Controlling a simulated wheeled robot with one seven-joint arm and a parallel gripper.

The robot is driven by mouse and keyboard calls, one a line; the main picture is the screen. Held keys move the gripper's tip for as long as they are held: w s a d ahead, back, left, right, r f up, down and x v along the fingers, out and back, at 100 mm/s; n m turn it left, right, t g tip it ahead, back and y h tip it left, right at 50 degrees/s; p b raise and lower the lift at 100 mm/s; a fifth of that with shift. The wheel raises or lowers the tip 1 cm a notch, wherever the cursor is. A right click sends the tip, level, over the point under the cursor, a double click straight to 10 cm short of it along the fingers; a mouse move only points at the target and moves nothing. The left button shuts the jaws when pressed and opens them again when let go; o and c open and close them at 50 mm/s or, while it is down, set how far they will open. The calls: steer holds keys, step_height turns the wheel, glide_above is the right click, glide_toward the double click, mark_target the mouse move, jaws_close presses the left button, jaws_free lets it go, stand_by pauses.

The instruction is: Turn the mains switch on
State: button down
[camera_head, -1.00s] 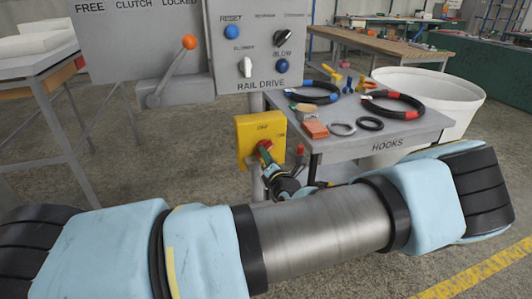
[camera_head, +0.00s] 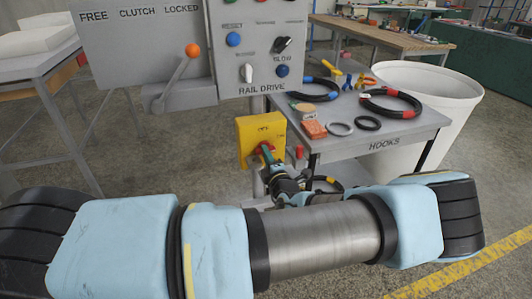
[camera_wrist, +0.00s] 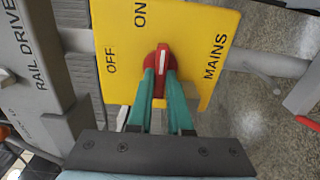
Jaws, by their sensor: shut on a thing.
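The mains switch is a yellow plate (camera_head: 245,128) below the rail drive panel, with a red knob (camera_wrist: 162,56) at its middle. In the wrist view the yellow plate (camera_wrist: 205,22) carries the words OFF, ON and MAINS. The knob's white line runs up the picture, roughly toward the side with ON and square to the direction of OFF. My gripper (camera_wrist: 160,78) has its green fingers closed on both sides of the knob. In the head view my gripper (camera_head: 267,156) reaches the knob from the front, and its contact is small there.
The grey rail drive panel (camera_head: 215,85) with a lever (camera_head: 184,67) stands above left. A hooks table (camera_head: 400,133) with hoses and small parts is to the right, before a white bin (camera_head: 460,98). A small red part (camera_head: 299,152) sits close right of the switch.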

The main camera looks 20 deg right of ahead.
stand_by(0.5)
steer(key=c, duration=0.8)
jaws_free()
steer(key=shift+c, duration=0.2)
steer(key=s+a+b, duration=0.1)
steer(key=s+b, duration=0.1)
steer(key=s, duration=0.8)
steer(key=shift+s+a+b, duration=0.15)
steer(key=shift+s+b, duration=0.15)
steer(key=shift+s, duration=0.1)
